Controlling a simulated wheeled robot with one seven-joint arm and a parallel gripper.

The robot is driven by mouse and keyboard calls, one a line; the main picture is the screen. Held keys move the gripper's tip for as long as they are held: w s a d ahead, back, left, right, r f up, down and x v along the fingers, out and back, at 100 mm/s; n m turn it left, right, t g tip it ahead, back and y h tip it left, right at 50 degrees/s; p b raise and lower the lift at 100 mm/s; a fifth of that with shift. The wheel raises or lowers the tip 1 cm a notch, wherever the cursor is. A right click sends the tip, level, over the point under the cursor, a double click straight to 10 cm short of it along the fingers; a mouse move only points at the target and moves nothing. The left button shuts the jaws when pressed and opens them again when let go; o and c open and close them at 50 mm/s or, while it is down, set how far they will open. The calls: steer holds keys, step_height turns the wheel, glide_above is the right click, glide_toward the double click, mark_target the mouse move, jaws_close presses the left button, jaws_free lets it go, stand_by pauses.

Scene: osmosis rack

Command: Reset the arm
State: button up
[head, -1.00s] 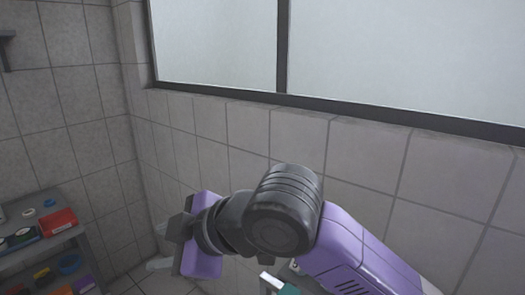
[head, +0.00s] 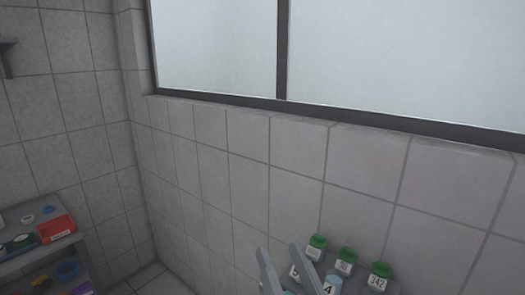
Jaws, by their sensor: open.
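Two upright grey prongs (head: 300,266) stand at the bottom centre, cut off by the lower edge.
Several white bottles with green caps, one marked 342 (head: 378,277), stand along the tiled wall. A grey shelf (head: 62,238) at lower left holds a red box (head: 57,229) and small items. A dark-framed window (head: 400,60) fills the upper right.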

steer(key=s+d+f+m+h, duration=0.4)
steer(key=s+d+f+h, duration=0.3)
steer(key=s+d+f, duration=0.6)
steer(key=s+d+f+n+g, duration=0.1)
steer(key=s+d+f+g, duration=0.1)
steer(key=s, duration=0.8)
steer(key=s+d+f+n+g, duration=0.1)
steer(key=s+f+g, duration=0.3)
steer(key=s, duration=0.5)
step_height(320, 180, down, 3)
steer(key=shift+s+d+r+n+h, duration=0.2)
steer(key=shift+s+d+n+h, duration=0.1)
steer(key=shift+s+d+n, duration=0.15)
